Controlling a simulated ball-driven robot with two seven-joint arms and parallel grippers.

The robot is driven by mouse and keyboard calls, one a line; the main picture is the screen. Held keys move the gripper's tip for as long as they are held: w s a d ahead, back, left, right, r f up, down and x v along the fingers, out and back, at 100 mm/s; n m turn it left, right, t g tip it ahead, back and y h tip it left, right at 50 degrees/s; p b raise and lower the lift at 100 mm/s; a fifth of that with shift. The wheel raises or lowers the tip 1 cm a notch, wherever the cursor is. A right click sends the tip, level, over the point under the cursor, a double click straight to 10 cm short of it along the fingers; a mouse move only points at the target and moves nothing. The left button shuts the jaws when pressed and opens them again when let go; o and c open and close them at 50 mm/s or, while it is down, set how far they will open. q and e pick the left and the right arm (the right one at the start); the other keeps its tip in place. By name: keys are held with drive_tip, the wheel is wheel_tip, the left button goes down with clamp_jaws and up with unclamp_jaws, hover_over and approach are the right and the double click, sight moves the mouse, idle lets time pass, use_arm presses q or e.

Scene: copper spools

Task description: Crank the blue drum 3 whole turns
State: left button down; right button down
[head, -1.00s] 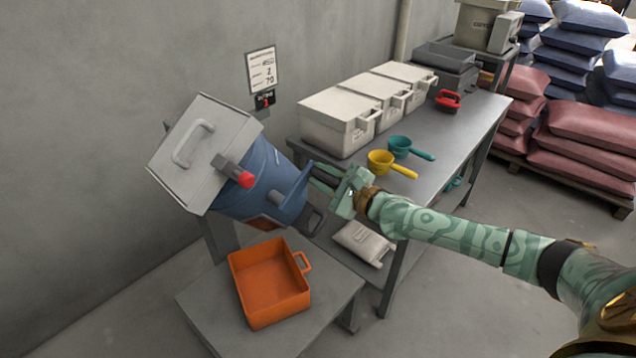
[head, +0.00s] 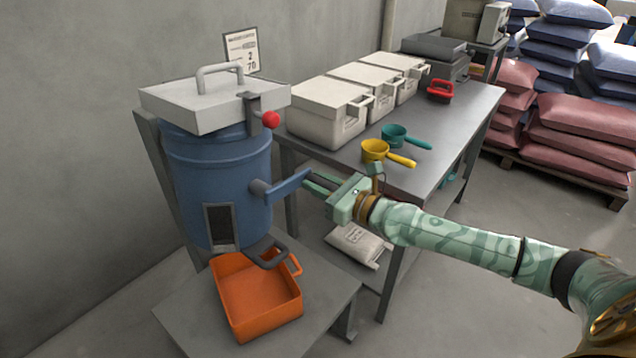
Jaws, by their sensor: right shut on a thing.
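The blue drum (head: 215,170) stands upright on its stand at the left, with a grey lid (head: 210,103) on top and a red-knobbed latch (head: 270,119) at the lid's edge. A dark opening shows low on its front. Its blue crank arm (head: 285,186) points right and slightly up from the hub on the drum's right side. My right gripper (head: 318,183) is shut on the crank's handle at the arm's outer end; the fingers mostly hide the grip. My left gripper is not in view.
An orange bin (head: 262,318) sits on the low stand below the drum. The grey table (head: 440,145) behind holds white lidded boxes (head: 325,123), a yellow scoop (head: 375,151), a teal scoop (head: 394,135) and a red item (head: 440,89). A sack (head: 355,240) lies on the lower shelf.

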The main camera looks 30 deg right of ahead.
drive_tip(key=shift+s+f, duration=0.1)
drive_tip(key=shift+f, duration=0.3)
drive_tip(key=c, duration=1.2)
unclamp_jaws()
drive_tip(key=shift+o, duration=0.2)
drive_tip(key=shift+r, duration=0.1)
drive_tip(key=p+v, duration=0.2)
drive_tip(key=v, duration=1.4)
